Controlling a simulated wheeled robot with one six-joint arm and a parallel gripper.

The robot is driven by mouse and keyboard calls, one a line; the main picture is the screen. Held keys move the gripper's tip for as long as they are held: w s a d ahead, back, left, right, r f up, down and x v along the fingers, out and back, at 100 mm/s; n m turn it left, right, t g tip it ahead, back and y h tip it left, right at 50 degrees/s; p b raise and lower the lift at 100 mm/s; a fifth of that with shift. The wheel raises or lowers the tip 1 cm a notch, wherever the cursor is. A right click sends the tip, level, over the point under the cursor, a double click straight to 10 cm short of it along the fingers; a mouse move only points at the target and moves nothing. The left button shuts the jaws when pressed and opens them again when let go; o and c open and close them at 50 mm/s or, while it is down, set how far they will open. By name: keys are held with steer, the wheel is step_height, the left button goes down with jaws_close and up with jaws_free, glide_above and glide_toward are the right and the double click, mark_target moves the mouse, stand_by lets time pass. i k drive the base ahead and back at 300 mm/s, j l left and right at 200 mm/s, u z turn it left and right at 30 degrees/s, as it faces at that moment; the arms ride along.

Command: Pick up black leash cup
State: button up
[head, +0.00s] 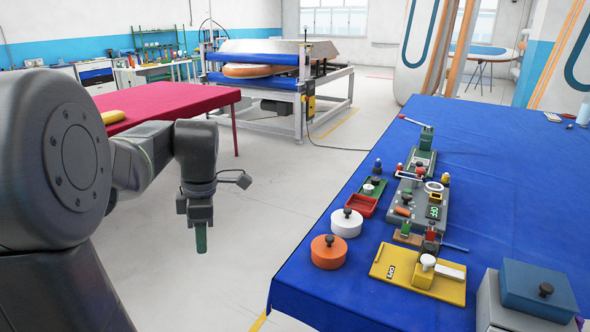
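I cannot single out a black leash cup for certain. A small dark upright piece (377,168) stands at the left edge of the group of parts on the blue-covered table (500,180), and it may be the cup. My gripper (201,238) hangs pointing down over the open floor, left of the blue table and well apart from everything on it. Its narrow end looks green. From this side I cannot see a gap between the fingers, or whether anything is between them.
A white lidded pot (346,224), an orange lidded pot (327,255) and a yellow board (415,278) lie near the table's front. A grey-blue box (537,289) stands at the right corner. A red-covered table (175,101) is behind my arm. The floor between the tables is clear.

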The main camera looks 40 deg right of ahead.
mark_target(375, 181)
steer(key=i+z, duration=0.15)
steer(key=i, duration=0.25)
steer(key=i+j+z, duration=0.15)
steer(key=i, duration=0.2)
steer(key=i+j+z, duration=0.15)
steer(key=i, duration=0.25)
steer(key=i+l+z, duration=0.2)
steer(key=i+z, duration=0.25)
steer(key=i+l+z, duration=0.15)
steer(key=z, duration=0.35)
steer(key=i+j+z, duration=0.1)
steer(key=i+z, duration=0.35)
steer(key=i+j+z, duration=0.15)
steer(key=i+z, duration=1.25)
steer(key=i+j+z, duration=0.3)
steer(key=z, duration=0.2)
